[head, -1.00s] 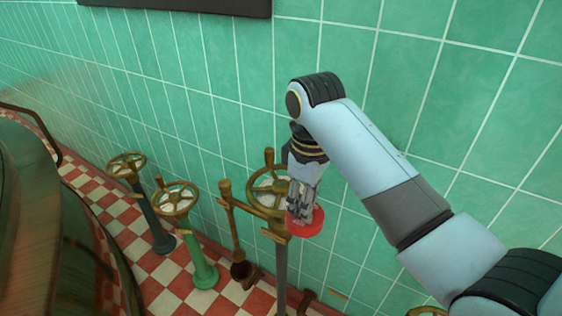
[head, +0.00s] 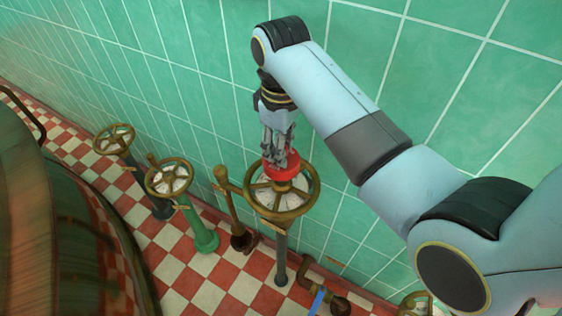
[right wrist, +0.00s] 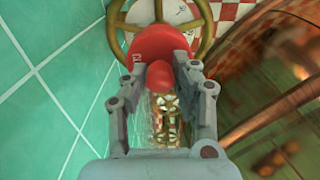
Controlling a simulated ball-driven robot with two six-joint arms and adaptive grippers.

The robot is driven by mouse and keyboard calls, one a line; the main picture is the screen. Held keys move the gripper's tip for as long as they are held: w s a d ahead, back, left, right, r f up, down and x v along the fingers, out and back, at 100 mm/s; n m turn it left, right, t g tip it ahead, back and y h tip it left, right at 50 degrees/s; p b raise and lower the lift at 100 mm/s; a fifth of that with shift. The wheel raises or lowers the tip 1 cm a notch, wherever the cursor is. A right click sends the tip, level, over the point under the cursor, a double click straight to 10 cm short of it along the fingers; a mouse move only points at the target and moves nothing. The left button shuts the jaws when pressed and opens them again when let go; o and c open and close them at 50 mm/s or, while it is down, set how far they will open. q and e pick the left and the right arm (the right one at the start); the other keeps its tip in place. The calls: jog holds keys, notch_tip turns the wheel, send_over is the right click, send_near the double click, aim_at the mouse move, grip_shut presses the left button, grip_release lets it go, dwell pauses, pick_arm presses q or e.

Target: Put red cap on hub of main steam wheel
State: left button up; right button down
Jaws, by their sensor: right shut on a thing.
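My right gripper (head: 279,156) is shut on the red cap (head: 284,171), a round disc with a knob on top. In the right wrist view the two fingers stand either side of the red knob (right wrist: 159,78), and the cap's disc (right wrist: 150,42) lies beyond them. The cap is over the middle of the brass handwheel (head: 298,209) on a dark post, whose rim also shows in the right wrist view (right wrist: 208,30). The cap hides the hub; I cannot tell whether they touch. My left gripper is not in view.
To the left stand a brass wheel (head: 169,178) on a green post (head: 203,235) and another wheel (head: 114,139) on a dark post. A brass lever (head: 228,190) stands close beside the capped wheel. The green tiled wall (head: 190,60) is behind; a large copper kettle (head: 60,240) is at left.

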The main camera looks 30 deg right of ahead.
notch_tip(320, 180, down, 3)
jog(key=shift+s+f, duration=0.1)
jog(key=shift+f, duration=0.05)
notch_tip(320, 180, down, 3)
jog(key=shift+r+p, duration=0.2)
jog(key=shift+p, duration=0.1)
jog(key=c, duration=1.5)
grip_release()
jog(key=shift+f, duration=0.15)
jog(key=o, duration=0.5)
jog(key=shift+c, duration=0.2)
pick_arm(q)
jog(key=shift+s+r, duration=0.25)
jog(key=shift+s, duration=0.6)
